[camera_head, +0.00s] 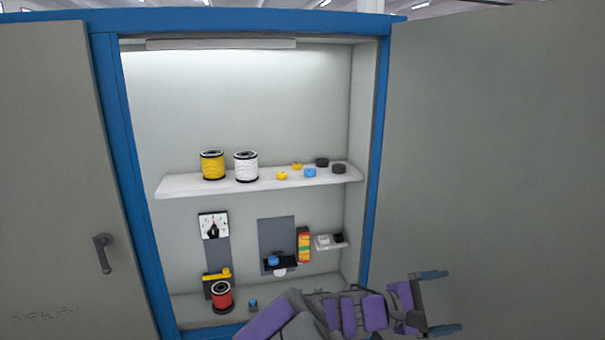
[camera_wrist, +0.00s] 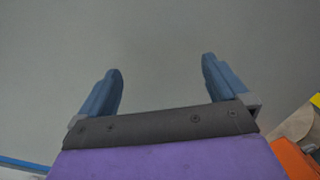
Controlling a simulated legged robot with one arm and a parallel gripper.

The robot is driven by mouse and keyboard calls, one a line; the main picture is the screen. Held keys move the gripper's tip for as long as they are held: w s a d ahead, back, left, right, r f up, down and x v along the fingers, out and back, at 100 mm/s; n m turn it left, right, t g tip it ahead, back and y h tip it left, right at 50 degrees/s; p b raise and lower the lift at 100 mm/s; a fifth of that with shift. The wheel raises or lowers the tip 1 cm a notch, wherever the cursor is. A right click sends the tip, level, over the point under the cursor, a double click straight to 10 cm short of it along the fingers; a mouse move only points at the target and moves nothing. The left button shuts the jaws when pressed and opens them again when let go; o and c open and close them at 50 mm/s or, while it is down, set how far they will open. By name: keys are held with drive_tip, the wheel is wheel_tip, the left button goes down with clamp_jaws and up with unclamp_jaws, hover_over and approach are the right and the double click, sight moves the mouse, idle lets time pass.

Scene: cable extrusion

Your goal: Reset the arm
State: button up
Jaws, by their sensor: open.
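My arm, with purple and grey links, reaches across the lower right of the head view. My gripper (camera_head: 442,301) is at its right end, in front of the right cabinet door (camera_head: 490,150). In the wrist view my gripper (camera_wrist: 163,88) shows two blue fingers spread wide apart. Nothing is between the fingers. Only a plain grey surface lies behind them.
A blue-framed cabinet (camera_head: 128,180) stands open. Its upper shelf (camera_head: 220,186) holds a yellow spool (camera_head: 213,165), a white spool (camera_head: 246,167) and several small parts. A red spool (camera_head: 222,297) sits low inside. The left door (camera_head: 60,180) has a handle (camera_head: 103,254).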

drive_tip(key=s+d+f+m+g+y, duration=0.1)
drive_tip(key=s+f+m+g+y, duration=0.2)
drive_tip(key=s, duration=0.7)
drive_tip(key=s+d+f+m+g+y, duration=0.1)
drive_tip(key=s+m+g+y, duration=0.3)
drive_tip(key=s, duration=0.7)
drive_tip(key=s+a+f+m+t+y, duration=0.1)
drive_tip(key=s+a+f+m+y, duration=0.1)
drive_tip(key=s+a+y, duration=0.3)
drive_tip(key=s+a+f+m+t+y, duration=0.1)
drive_tip(key=s+a+y, duration=0.4)
drive_tip(key=a, duration=0.6)
drive_tip(key=shift+s+f+m, duration=0.5)
drive_tip(key=shift+s+f, duration=0.1)
drive_tip(key=shift+s, duration=0.2)
drive_tip(key=shift+a, duration=0.1)
drive_tip(key=shift+c, duration=0.5)
